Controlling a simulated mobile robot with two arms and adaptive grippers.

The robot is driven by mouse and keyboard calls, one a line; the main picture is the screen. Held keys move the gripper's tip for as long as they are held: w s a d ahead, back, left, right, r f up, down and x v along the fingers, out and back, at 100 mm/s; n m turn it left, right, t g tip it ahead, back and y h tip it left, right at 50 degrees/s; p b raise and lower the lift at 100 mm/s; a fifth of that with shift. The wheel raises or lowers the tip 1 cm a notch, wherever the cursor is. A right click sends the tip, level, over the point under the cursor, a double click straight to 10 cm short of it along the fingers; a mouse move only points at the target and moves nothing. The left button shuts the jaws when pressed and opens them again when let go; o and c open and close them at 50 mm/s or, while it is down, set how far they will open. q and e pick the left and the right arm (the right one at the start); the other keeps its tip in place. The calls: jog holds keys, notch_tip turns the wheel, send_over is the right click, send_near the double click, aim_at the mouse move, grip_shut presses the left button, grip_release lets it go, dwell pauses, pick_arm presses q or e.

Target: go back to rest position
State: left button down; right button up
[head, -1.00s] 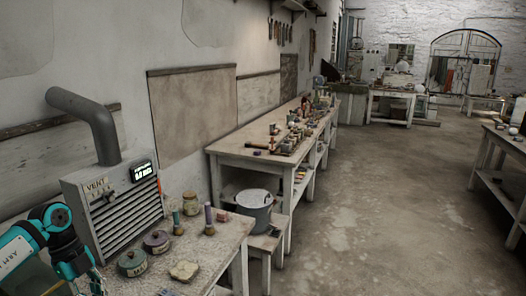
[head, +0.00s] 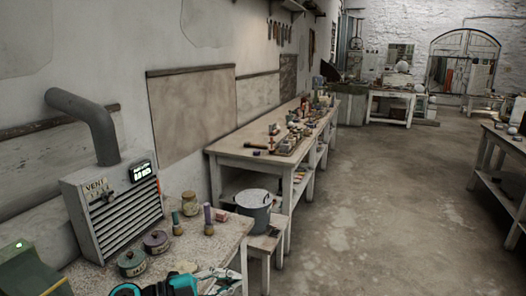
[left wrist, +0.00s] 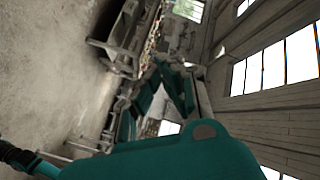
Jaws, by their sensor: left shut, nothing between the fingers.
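My left gripper (head: 230,279) shows at the bottom edge of the head view, right of the teal arm end. It is shut and empty, over or in front of the near bench's (head: 228,232) front end; its exact height is hard to tell. In the left wrist view, a large teal part of my own fills the bottom, with the room seen tilted sideways behind it. My right gripper is in neither view.
A grey vent box (head: 115,213) stands behind. A bucket (head: 254,212) is beside the bench. The floor (head: 370,220) at right is clear.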

pick_arm(q)
notch_tip(320, 180, up, 3)
jog(key=a+n+t+y, duration=0.3)
jog(key=n+t+y, duration=0.2)
jog(key=n+t, duration=0.6)
jog(key=s+a+f+n+g+y, duration=0.2)
jog(key=s+a+f+n+y, duration=0.3)
jog(key=a+f+n+y, duration=0.4)
jog(key=s+a+f+n+g+y, duration=0.1)
jog(key=s+f+g, duration=0.55)
jog(key=s, duration=0.55)
jog(key=s+f+n+g+y, duration=0.1)
jog(key=s+f+g, duration=0.55)
jog(key=s, duration=0.65)
notch_tip(320, 180, down, 26)
jog(key=s, duration=0.1)
jog(key=s+a+f+g, duration=0.1)
jog(key=s+a+f, duration=0.2)
jog(key=s+f, duration=1.3)
jog(key=shift+s+f+g, duration=0.3)
jog(key=shift+s+g, duration=0.1)
jog(key=shift+s, duration=0.15)
